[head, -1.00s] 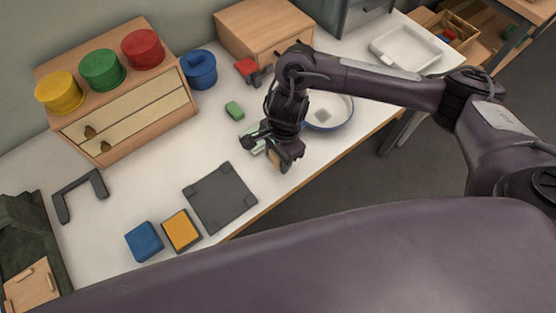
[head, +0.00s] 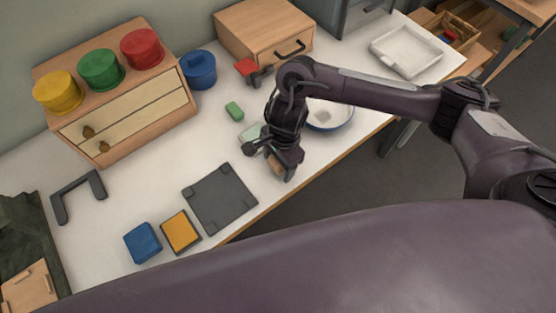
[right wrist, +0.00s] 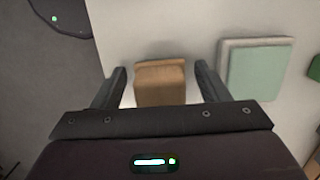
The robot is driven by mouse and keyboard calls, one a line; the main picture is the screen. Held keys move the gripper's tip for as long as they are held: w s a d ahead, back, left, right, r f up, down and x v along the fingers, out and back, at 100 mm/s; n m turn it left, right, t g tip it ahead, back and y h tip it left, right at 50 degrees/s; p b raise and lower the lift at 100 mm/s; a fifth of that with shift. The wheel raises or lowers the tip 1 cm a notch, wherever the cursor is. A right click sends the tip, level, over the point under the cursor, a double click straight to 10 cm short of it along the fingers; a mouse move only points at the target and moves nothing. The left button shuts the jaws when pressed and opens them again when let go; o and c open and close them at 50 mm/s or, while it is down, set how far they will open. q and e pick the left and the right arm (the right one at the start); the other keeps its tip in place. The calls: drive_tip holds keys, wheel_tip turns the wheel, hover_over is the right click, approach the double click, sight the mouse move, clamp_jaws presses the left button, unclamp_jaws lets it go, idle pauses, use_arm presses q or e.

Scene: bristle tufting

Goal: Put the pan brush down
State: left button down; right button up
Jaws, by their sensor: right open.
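A brown wooden block, which looks like the pan brush (right wrist: 160,82), stands between the two fingers of my right gripper (right wrist: 161,85) in the right wrist view. The fingers are open, with a gap on each side of the block. In the head view the block (head: 275,164) shows partly at the right gripper (head: 284,168), low over the white table near its front edge. Its underside and any bristles are hidden. My left gripper is not in view.
A pale green pad (right wrist: 255,72) lies close beside the block. A white, blue-rimmed bowl (head: 330,117) is behind the right arm. A dark square mat (head: 219,198) lies to the left, with yellow (head: 181,231) and blue (head: 143,242) blocks beyond it.

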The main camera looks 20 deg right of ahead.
drive_tip(key=shift+r, duration=0.1)
drive_tip(key=shift+r+p, duration=0.2)
drive_tip(key=shift+p, duration=0.2)
drive_tip(key=r, duration=0.4)
drive_tip(key=d+r, duration=0.1)
drive_tip(key=r, duration=0.6)
drive_tip(key=shift+w+d+r+p, duration=0.25)
drive_tip(key=shift+r+p, duration=0.05)
drive_tip(key=shift+p, duration=0.05)
